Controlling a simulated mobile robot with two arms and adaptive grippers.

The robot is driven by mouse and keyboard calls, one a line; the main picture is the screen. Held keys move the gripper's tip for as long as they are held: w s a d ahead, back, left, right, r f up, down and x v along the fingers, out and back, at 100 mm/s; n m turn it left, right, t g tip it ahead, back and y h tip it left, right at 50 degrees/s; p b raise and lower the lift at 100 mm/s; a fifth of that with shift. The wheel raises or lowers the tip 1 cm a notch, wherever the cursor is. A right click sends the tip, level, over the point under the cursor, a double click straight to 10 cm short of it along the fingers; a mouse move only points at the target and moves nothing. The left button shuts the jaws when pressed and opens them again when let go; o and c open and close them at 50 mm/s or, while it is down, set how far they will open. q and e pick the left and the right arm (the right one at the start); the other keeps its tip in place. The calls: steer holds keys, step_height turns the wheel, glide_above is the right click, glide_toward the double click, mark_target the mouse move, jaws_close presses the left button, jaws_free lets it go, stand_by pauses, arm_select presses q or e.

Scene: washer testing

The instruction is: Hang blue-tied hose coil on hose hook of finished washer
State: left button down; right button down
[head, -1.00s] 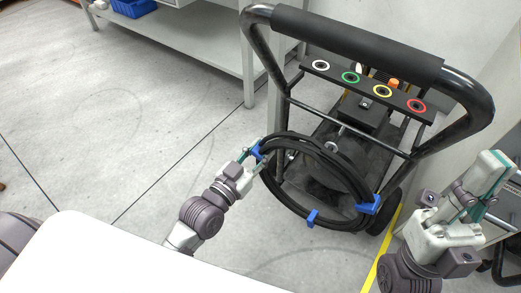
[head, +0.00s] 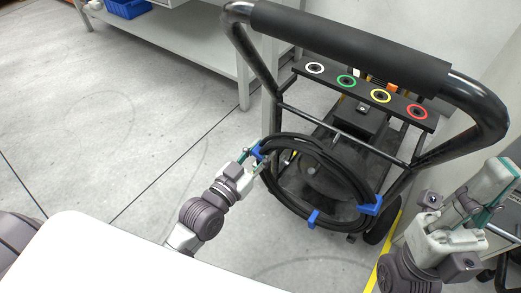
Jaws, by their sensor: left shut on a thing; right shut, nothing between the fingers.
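The black hose coil (head: 276,191) with blue ties (head: 313,219) hangs in front of the washer (head: 357,60), a black-framed cart with a padded handle. My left gripper (head: 254,156) is shut on the coil at its upper left, beside a blue tie. The coil overlaps the washer's lower frame in the head view; whether it touches the frame I cannot tell. The hose hook is not clearly visible. My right gripper (head: 507,178) is shut and empty, to the right of the washer.
A white surface (head: 110,255) is in the near left foreground. A grey workbench (head: 185,45) with a blue bin (head: 128,8) stands at the back left. A yellow floor line (head: 385,255) runs by the washer's wheel. Floor to the left is open.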

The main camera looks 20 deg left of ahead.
arm_select(q)
steer(key=shift+w+f+b, duration=0.3)
steer(key=shift+f+b, duration=0.1)
steer(key=shift+f, duration=0.45)
steer(key=shift+d+f, duration=0.1)
steer(key=shift+f, duration=0.15)
steer(key=c, duration=0.8)
jaws_free()
steer(key=shift+o, duration=0.5)
steer(key=shift+f, duration=0.35)
steer(key=o, duration=0.7)
steer(key=shift+r, duration=0.1)
